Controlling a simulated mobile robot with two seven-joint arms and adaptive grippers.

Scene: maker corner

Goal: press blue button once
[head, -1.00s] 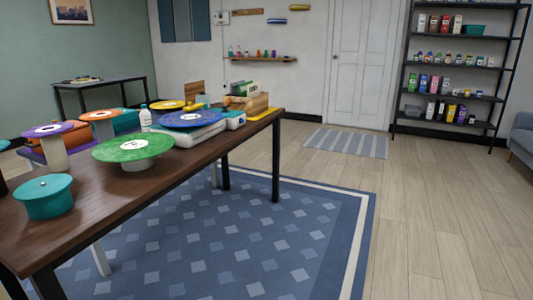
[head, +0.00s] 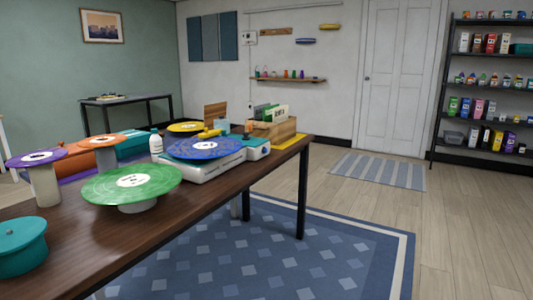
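A large blue disc (head: 205,149) with a pale centre label lies on a white box-shaped base (head: 202,168) on the dark wooden table (head: 112,236); I cannot tell if it is the blue button. Similar round tops stand around it: green (head: 155,187) in front, yellow (head: 187,127) behind, orange (head: 97,141) and purple (head: 33,159) to the left. A teal lidded pot (head: 22,252) stands at the near left edge. Neither of my grippers shows in the head view.
A white bottle (head: 156,145) and a wooden box of cards (head: 275,125) stand on the table. A blue patterned rug (head: 275,255) lies beside it. The wooden floor (head: 470,225) at right is open. A black shelf (head: 490,100) stands at the back right.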

